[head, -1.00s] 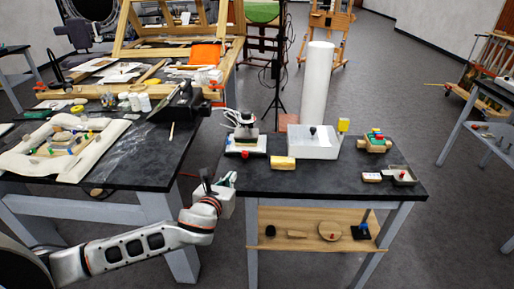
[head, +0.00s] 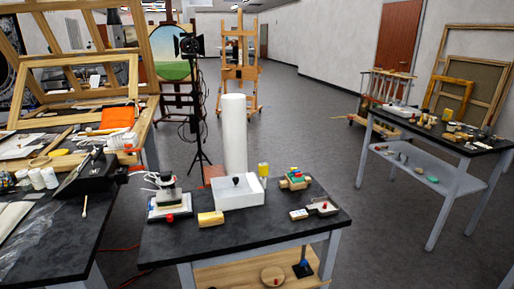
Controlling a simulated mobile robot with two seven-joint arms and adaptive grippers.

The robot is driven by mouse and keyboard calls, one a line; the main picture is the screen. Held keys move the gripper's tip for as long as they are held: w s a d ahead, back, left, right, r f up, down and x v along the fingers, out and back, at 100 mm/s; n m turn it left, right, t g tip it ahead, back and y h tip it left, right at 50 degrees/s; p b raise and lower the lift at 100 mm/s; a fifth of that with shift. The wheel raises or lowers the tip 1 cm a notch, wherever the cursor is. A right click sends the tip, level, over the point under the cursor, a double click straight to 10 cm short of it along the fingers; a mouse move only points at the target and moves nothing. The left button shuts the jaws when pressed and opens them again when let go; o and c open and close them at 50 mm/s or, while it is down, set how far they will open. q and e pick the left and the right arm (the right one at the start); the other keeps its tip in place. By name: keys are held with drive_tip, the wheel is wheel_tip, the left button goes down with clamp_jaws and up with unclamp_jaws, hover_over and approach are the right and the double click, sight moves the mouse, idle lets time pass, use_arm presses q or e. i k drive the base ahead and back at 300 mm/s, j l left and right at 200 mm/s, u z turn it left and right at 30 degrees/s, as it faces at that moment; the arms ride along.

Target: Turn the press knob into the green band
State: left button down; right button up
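On the dark-topped middle table, a small upright device (head: 167,190) with a dark grey upper part stands on a pale base at the left. A red knob or button (head: 169,217) shows at its front. To its right is a white box (head: 240,198) with a black knob (head: 236,181) on or just behind its top. I cannot tell from here which of these is the press knob. No green band can be made out at this size. Neither of my grippers is in view.
A yellow block (head: 211,219) lies in front, between device and box. A wooden block with coloured tops (head: 295,179), a small white block (head: 299,214) and a grey tray (head: 327,208) are at the right. A white column (head: 234,135) stands behind. The front tabletop (head: 240,239) is clear.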

sight(165, 177)
drive_tip(key=i+j, duration=0.1)
drive_tip(key=j, duration=0.45)
drive_tip(key=i+j, duration=0.1)
drive_tip(key=j, duration=0.4)
drive_tip(key=i+j, duration=0.1)
drive_tip(key=j, duration=0.45)
